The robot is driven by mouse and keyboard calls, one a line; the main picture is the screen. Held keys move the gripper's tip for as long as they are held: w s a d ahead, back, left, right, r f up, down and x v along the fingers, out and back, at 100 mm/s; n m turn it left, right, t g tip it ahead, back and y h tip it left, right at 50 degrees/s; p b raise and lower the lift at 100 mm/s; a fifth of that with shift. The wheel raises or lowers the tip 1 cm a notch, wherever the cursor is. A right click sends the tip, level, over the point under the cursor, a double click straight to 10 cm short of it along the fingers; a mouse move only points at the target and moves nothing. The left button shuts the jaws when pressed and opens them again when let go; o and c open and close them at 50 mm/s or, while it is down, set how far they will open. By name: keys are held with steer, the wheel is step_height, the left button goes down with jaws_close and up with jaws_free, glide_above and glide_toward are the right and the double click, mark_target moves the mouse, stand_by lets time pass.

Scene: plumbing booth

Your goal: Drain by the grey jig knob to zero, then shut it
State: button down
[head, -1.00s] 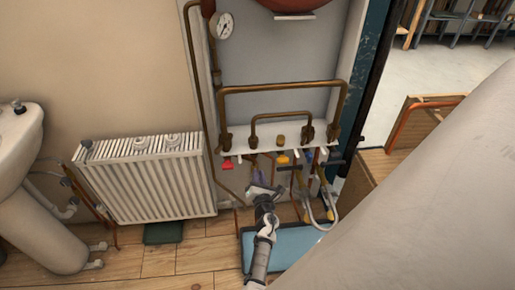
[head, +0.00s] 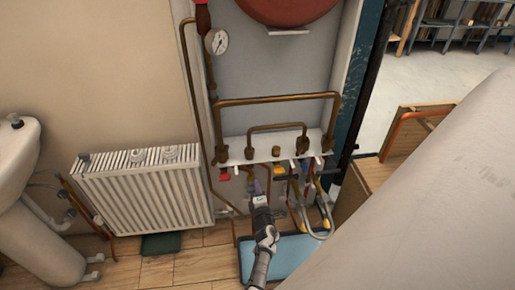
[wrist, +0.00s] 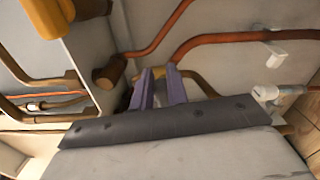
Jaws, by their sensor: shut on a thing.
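My gripper (head: 255,185) is low under the white manifold rail, among the pipes below the boiler. In the wrist view its two purple fingers (wrist: 160,74) stand a little apart, shut on a small part at their tips. That part is mostly hidden by the fingers, and I cannot tell for sure that it is the grey jig knob. No grey knob shows clearly elsewhere. The round white pressure gauge (head: 216,41) is on the pipe at upper left of the boiler panel. Its needle is too small to read.
A red handle (head: 224,174) and a yellow handle (head: 280,169) hang under the rail (head: 262,148). A grey hose (head: 317,236) loops to the right of my gripper. The radiator (head: 145,192) stands to the left.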

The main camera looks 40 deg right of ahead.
steer(key=shift+a+f+m, duration=0.25)
steer(key=shift+f+m, duration=0.1)
steer(key=shift+m, duration=0.35)
steer(key=shift+w, duration=0.1)
steer(key=c, duration=1.4)
jaws_free()
steer(key=shift+a, duration=0.1)
steer(key=shift+r, duration=0.1)
steer(key=shift+s, duration=0.2)
steer(key=p+v, duration=0.1)
steer(key=v, duration=1.2)
steer(key=shift+s, duration=0.25)
